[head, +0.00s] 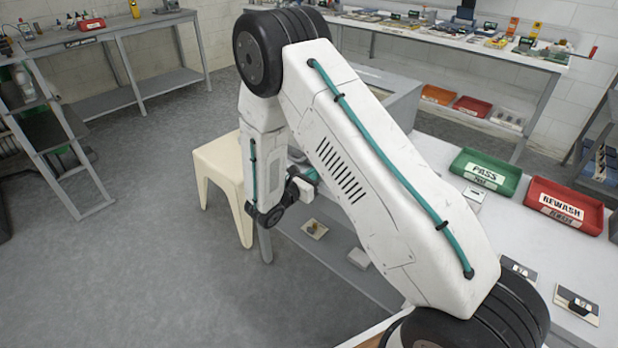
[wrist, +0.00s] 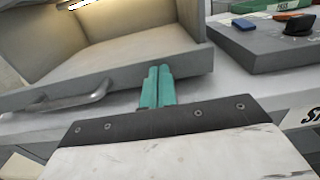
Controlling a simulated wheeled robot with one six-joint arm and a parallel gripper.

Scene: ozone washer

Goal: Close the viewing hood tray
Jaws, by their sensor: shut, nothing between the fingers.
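In the wrist view the viewing hood (wrist: 100,28) is a grey box with a lit interior. The tray's grey front panel (wrist: 195,66) runs across its lower front, with a pale bar handle (wrist: 75,106) at the left. The pale tray floor shows behind the panel. My gripper (wrist: 157,72) has its teal fingers together and empty, in front of the panel, right of the handle. I cannot tell whether the fingertips touch it. In the head view my arm hides most of the hood, and only a grey top part (head: 400,80) shows.
A grey block (wrist: 265,42) with small items stands right of the hood. On the bench are a green PASS bin (head: 487,160) and a red REWASH bin (head: 535,195). A cream stool (head: 220,170) stands left of the bench.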

